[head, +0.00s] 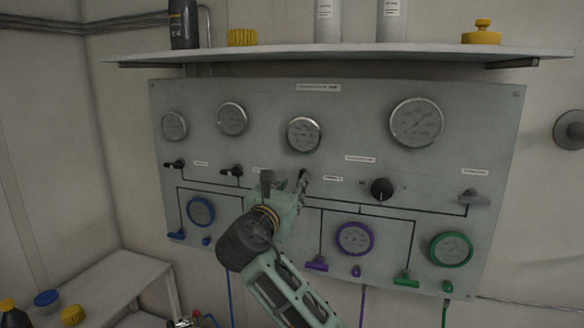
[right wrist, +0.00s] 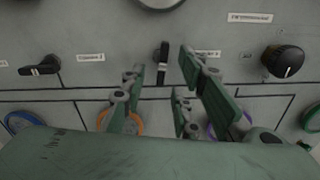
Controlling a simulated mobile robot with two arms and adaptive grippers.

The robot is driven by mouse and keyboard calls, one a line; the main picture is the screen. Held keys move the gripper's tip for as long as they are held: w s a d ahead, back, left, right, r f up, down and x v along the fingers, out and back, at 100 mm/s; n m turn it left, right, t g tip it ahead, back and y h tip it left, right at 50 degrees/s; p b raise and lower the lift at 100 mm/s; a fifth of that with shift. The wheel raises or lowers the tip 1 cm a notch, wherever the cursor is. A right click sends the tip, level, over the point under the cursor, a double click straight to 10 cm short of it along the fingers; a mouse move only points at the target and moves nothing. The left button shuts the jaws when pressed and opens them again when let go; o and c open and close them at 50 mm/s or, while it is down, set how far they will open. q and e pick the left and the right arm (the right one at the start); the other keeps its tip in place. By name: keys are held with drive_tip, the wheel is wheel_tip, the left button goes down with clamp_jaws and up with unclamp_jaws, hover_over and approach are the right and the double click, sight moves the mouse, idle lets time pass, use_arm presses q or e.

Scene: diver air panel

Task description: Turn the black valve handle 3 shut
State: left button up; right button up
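Black valve handle 3 (right wrist: 162,62) is on the grey panel, standing vertical in the right wrist view, with its label on its right. In the head view my right gripper largely covers that spot. My right gripper (right wrist: 161,75) is open, with one fingertip on each side of the handle and a visible gap to each. It also shows in the head view (head: 285,184), close in front of the panel. How near the fingertips are in depth is hard to tell. My left gripper is not in view.
Two other black handles (head: 174,164) (head: 234,171) lie horizontal to the left. A black round knob (head: 382,190) is to the right. Several gauges and coloured fittings cover the panel (head: 480,120). A shelf (head: 340,52) juts out above; a white bench (head: 110,285) stands lower left.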

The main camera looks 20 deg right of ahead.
drive_tip(key=p+x, duration=0.2)
drive_tip(key=x, duration=0.4)
drive_tip(key=shift+d, duration=0.3)
drive_tip(key=shift+w+d+f, duration=0.1)
drive_tip(key=shift+w+d, duration=0.1)
drive_tip(key=shift+w, duration=0.15)
drive_tip(key=shift+c, duration=0.4)
clamp_jaws()
